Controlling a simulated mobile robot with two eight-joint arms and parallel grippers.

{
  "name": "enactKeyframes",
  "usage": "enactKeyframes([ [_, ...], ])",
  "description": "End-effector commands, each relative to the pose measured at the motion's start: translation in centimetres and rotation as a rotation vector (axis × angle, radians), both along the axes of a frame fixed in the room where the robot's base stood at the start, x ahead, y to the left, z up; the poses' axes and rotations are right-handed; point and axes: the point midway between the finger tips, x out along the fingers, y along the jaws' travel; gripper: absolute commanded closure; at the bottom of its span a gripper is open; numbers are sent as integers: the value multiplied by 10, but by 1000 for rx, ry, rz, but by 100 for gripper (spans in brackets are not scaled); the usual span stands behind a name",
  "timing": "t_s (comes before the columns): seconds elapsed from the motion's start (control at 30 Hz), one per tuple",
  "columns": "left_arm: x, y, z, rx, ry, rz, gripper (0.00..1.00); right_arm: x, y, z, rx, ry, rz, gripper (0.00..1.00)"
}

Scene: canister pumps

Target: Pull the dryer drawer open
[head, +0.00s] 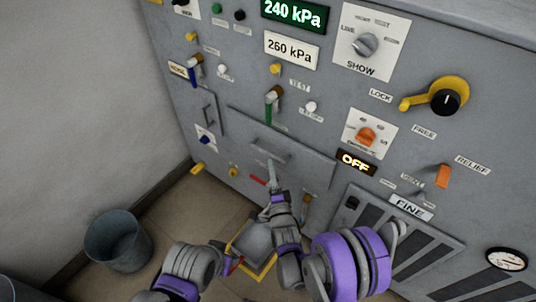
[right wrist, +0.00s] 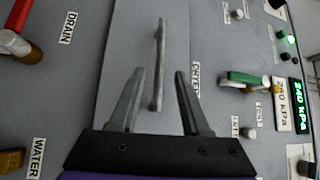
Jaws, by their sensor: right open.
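The dryer drawer is a flat grey panel (head: 312,162) in the lower middle of the machine front, and it looks shut. Its bar handle (head: 268,150) runs across its upper part. In the right wrist view the handle (right wrist: 159,50) is a thin upright bar on the drawer front (right wrist: 128,40). My right gripper (head: 272,168) is open at the handle. In the right wrist view, the bar shows between its two fingers (right wrist: 160,74); contact cannot be told. My left arm shows at the bottom of the head view; its jaws are not clear.
A grey bucket (head: 117,240) stands on the floor at left by the wall. A yellow-edged grey tray (head: 262,268) lies below the machine. A green-handled valve (head: 272,105) sits above the drawer, and a vented panel (head: 425,250) is to its right.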

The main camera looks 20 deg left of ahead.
Motion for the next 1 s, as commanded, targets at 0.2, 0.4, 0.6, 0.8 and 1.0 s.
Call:
enactKeyframes([
  [0.2, 0, 0, -2, 0, 1, 0, 50, 36, 17, 5, -1, 0, 0, 53],
  [0.4, 1, 0, -4, 0, 1, 0, 50, 53, 25, 8, -1, 0, 0, 53],
  [0.6, 1, 0, -4, 0, 1, 0, 50, 56, 26, 8, -1, 0, 0, 53],
  [0.8, 1, 0, -4, 0, 1, 0, 50, 55, 26, 8, -2, 1, 0, 66],
  [1.0, 1, 0, -4, 0, 1, 0, 50, 55, 26, 8, -2, 1, 0, 100],
])
